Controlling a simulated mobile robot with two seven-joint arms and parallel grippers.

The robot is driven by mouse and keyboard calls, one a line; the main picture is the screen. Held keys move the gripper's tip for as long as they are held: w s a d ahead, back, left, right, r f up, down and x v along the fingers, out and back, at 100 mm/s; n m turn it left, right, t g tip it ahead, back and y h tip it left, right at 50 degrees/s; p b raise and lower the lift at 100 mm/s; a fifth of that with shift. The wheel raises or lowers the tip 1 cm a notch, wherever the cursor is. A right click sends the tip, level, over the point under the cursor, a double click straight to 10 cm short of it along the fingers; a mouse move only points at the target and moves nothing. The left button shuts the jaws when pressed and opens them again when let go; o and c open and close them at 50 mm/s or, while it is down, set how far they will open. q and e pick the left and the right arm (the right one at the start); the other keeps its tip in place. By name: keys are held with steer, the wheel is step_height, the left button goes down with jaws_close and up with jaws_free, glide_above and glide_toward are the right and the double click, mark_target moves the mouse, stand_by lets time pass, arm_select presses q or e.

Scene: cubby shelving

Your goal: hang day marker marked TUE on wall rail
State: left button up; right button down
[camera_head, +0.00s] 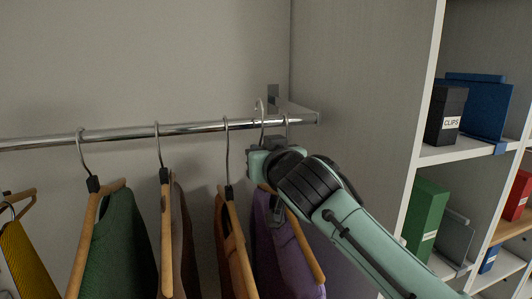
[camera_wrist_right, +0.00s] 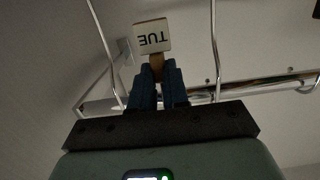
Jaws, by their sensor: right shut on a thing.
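The day marker marked TUE (camera_wrist_right: 152,37) is a small pale tag with dark letters, upside down in the right wrist view. My right gripper (camera_wrist_right: 158,85) is shut on its brown lower part. In the head view my right gripper (camera_head: 262,147) is just under the right end of the chrome wall rail (camera_head: 190,128), among the hanger hooks. The tag face is hidden there. A thin hook (camera_head: 259,104) rises above the rail over the gripper; I cannot tell whether it belongs to the marker or a hanger. The rail also shows in the right wrist view (camera_wrist_right: 260,86). My left gripper is out of view.
Hangers with a green garment (camera_head: 117,245), a purple garment (camera_head: 275,240) and others crowd below the rail. A wall bracket (camera_head: 273,97) and side panel (camera_head: 365,110) bound the right end. Shelves with a CLIPS box (camera_head: 445,113) stand further right. The wall above the rail is clear.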

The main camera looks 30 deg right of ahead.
steer(key=shift+p+x, duration=0.35)
steer(key=shift+x, duration=0.75)
steer(key=shift+w+f+b, duration=0.25)
steer(key=shift+f+b, duration=0.3)
steer(key=shift+f, duration=0.15)
steer(key=shift+s+f+b, duration=0.4)
steer(key=shift+f+b, duration=0.05)
steer(key=shift+w+f, duration=0.2)
steer(key=shift+w, duration=0.05)
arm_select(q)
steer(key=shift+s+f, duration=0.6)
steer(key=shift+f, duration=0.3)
arm_select(e)
steer(key=shift+s, duration=0.1)
steer(key=c, duration=1.1)
jaws_free()
steer(key=shift+o, duration=0.2)
steer(key=shift+s, duration=0.1)
